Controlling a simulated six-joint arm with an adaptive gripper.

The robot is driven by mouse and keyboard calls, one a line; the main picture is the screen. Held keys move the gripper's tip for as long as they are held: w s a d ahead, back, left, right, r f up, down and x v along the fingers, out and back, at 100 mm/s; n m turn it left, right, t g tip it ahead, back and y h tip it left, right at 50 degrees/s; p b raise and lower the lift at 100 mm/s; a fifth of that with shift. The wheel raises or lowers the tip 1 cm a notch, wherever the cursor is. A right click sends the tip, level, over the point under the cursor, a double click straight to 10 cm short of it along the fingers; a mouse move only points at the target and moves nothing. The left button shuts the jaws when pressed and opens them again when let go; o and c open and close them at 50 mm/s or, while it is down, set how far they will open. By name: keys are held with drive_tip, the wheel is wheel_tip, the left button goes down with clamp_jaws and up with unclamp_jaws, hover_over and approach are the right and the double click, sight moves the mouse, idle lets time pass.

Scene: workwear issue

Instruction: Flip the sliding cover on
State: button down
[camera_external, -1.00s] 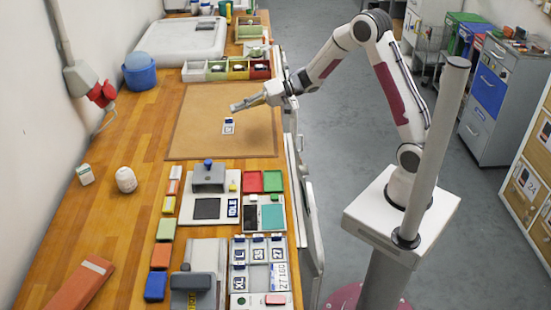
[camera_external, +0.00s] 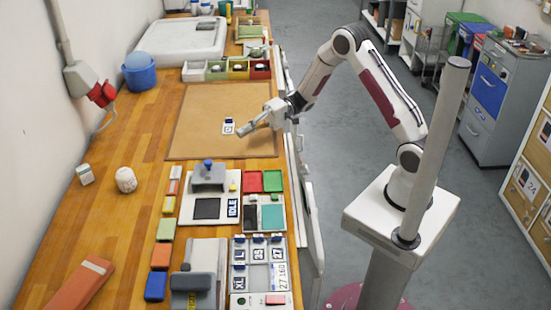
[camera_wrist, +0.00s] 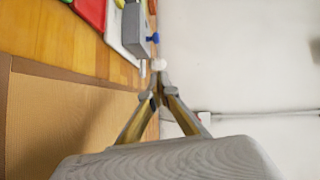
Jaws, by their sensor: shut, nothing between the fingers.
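My gripper (camera_external: 240,133) is shut and empty, over the tan mat (camera_external: 205,108), just right of and a little below a small white tag (camera_external: 229,126) with a blue top edge and dark print. I cannot tell whether the gripper touches the mat. In the wrist view, the closed fingertips (camera_wrist: 158,93) meet with nothing between them, and the tag is not visible. I cannot make out for certain which part is the sliding cover. A grey device with a blue knob (camera_external: 208,175) stands on a white plate below the mat; it also shows in the wrist view (camera_wrist: 136,28).
Red and green trays (camera_external: 263,181) sit right of the device. A panel of similar tags (camera_external: 258,265) lies at the front. A row of coloured boxes (camera_external: 227,70) stands behind the mat. Most of the mat is clear.

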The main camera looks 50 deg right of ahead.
sight(209, 173)
drive_tip(key=shift+a, duration=0.15)
drive_tip(key=a, duration=0.3)
drive_tip(key=w+a, duration=0.1)
drive_tip(key=a, duration=0.2)
drive_tip(key=a+f, duration=0.1)
drive_tip(key=a, duration=0.2)
drive_tip(key=shift+w+a, duration=0.1)
drive_tip(key=shift+w, duration=0.15)
drive_tip(key=shift+s+a+f, duration=0.1)
drive_tip(key=shift+s+a, duration=0.15)
drive_tip(key=shift+a, duration=0.2)
drive_tip(key=shift+s+a, duration=0.2)
drive_tip(key=shift+a, duration=0.25)
drive_tip(key=shift+s+a+f, duration=0.2)
drive_tip(key=shift+s+a, duration=0.45)
drive_tip(key=shift+a, duration=0.2)
drive_tip(key=s+a, duration=0.8)
drive_tip(key=shift+s+a, duration=0.3)
drive_tip(key=shift+w+d, duration=0.1)
